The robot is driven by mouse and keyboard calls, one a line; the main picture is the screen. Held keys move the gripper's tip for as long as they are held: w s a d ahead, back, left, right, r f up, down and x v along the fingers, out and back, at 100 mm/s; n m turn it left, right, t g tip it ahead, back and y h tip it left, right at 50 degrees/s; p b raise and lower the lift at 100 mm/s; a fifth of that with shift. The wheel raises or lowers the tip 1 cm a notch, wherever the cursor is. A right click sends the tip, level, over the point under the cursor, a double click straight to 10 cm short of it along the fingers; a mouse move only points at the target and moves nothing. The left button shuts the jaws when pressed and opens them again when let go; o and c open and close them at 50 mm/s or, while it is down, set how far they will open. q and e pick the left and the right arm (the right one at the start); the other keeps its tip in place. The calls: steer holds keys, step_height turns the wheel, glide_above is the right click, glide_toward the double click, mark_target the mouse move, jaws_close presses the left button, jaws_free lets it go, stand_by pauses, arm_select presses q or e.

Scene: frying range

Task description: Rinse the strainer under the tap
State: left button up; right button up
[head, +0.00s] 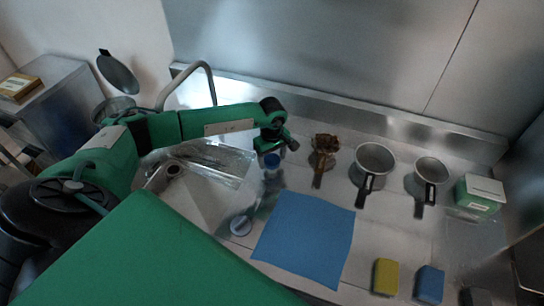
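Three handled round vessels stand in a row on the steel counter. The left one (323,146) is covered with brown matter, its handle pointing to the front. The middle one (375,158) and the right one (431,169) are grey with dark handles; I cannot tell for certain which is the strainer. The grey curved tap (209,77) rises at the back left, partly behind my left arm. The sink (222,160) below it is partly hidden. My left gripper (276,146) is above the counter, left of the brown-covered vessel and apart from it; its opening is unclear. My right gripper is out of view.
A blue cloth (305,238) lies in front. A yellow sponge (386,276) and a blue sponge (429,284) lie front right. A green-and-white box (480,194) stands far right. An open-lidded bin (118,73) is left.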

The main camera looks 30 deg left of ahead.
arm_select(q)
steer(key=c, duration=0.8)
steer(key=shift+o, duration=0.2)
steer(key=shift+f+n+b, duration=0.2)
steer(key=shift+n+b, duration=0.4)
steer(key=shift+b, duration=0.4)
steer(key=shift+n+b, duration=1.2)
steer(key=shift+b, duration=0.05)
steer(key=n+b, duration=0.2)
steer(key=n, duration=0.1)
steer(key=shift+b, duration=0.3)
steer(key=shift+r+n+b, duration=0.2)
steer(key=shift+n+b, duration=0.4)
steer(key=shift+n, duration=0.2)
